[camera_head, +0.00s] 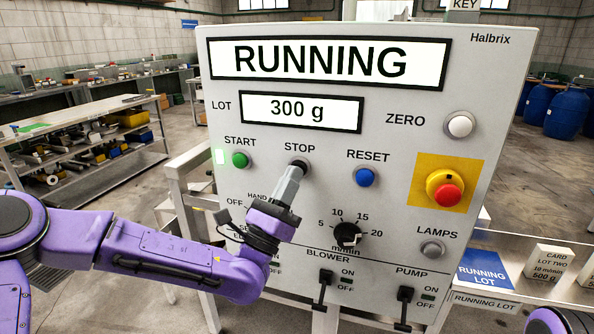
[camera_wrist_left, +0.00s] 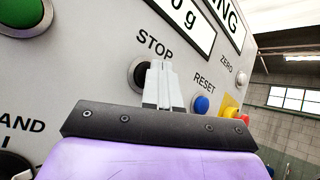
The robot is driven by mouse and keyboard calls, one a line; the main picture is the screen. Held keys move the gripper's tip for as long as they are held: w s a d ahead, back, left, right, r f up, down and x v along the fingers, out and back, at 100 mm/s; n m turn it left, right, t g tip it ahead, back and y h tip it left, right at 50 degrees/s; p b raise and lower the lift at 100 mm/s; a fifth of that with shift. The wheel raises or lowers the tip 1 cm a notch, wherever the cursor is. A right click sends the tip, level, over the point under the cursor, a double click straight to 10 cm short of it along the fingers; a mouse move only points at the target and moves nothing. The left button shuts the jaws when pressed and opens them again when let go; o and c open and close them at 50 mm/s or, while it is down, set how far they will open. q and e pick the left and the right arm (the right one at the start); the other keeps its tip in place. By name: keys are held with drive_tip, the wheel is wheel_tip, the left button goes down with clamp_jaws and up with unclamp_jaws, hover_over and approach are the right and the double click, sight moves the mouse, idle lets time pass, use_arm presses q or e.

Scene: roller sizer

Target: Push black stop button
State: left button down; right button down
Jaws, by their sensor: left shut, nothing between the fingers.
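The black stop button (camera_head: 300,163) sits under the STOP label on the grey control panel (camera_head: 400,150). My left gripper (camera_head: 296,172) is shut and empty, with its fingertips at the stop button and covering part of it in the head view. I cannot tell whether the tips touch the button. The panel's upper display (camera_head: 325,62) reads RUNNING. My right gripper is not in view.
The green START button (camera_head: 240,160) is left of the stop button, and the blue RESET button (camera_head: 365,177) is right of it. A red emergency button (camera_head: 447,195) on yellow, a speed knob (camera_head: 347,234) and BLOWER and PUMP switches are nearby. A lower display (camera_head: 302,111) reads 300 g.

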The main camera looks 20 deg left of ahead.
use_arm(q)
drive_tip(key=shift+w, duration=0.2)
drive_tip(key=shift+s, duration=0.1)
idle(0.4)
drive_tip(key=shift+s, duration=0.85)
drive_tip(key=shift+s+a+b, duration=0.1)
drive_tip(key=shift+s+b, duration=0.55)
drive_tip(key=shift+s, duration=1.85)
